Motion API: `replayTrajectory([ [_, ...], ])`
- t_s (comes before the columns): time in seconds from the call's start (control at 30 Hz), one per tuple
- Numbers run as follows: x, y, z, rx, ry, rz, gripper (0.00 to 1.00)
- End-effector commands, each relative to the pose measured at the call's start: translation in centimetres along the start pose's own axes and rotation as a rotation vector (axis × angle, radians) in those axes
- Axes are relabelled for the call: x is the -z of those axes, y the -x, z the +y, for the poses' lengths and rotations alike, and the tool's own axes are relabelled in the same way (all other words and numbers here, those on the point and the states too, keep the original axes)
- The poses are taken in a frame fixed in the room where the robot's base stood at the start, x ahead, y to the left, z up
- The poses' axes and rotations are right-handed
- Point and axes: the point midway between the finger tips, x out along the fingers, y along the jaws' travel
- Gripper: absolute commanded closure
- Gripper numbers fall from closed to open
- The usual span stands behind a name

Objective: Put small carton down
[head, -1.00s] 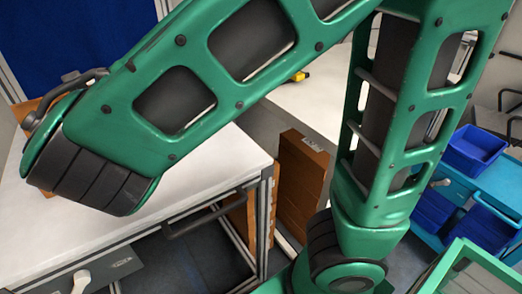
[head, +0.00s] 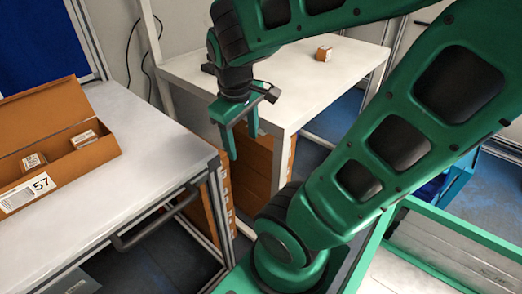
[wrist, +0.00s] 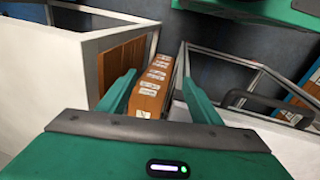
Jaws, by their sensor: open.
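One small carton (head: 324,54), brown with a pale label, sits on the far white table (head: 365,58). Two more small cartons, one on the left (head: 33,161) and one on the right (head: 84,139), lie in an open orange box (head: 12,172) marked 57. My gripper (head: 243,143) hangs fingers down in front of the far table, above the gap between the tables. It is open, with nothing between its fingers. It touches no carton. In the wrist view my gripper (wrist: 160,84) is spread, and no small carton shows there.
The near white table (head: 150,130) has clear room right of the box. Orange boxes (head: 262,160) stand low between the tables; labelled ones (wrist: 152,88) show below my fingers in the wrist view. A dark rail (head: 155,217) runs along the near table's front.

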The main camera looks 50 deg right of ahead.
Motion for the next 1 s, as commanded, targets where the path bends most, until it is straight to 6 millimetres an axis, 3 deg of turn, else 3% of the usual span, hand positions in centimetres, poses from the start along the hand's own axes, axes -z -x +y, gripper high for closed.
replayTrajectory([
  [0.1, -3.8, -0.1, 0.5, 0.075, -0.299, -0.063, 0.41],
  [0.3, -6.9, 0.1, 0.2, 0.138, -0.562, -0.131, 0.41],
  [0.87, -7.2, 0.1, 0.1, 0.144, -0.593, -0.139, 0.41],
  [1.0, -5.9, -0.6, 0.1, 0.140, -0.591, -0.155, 0.69],
])
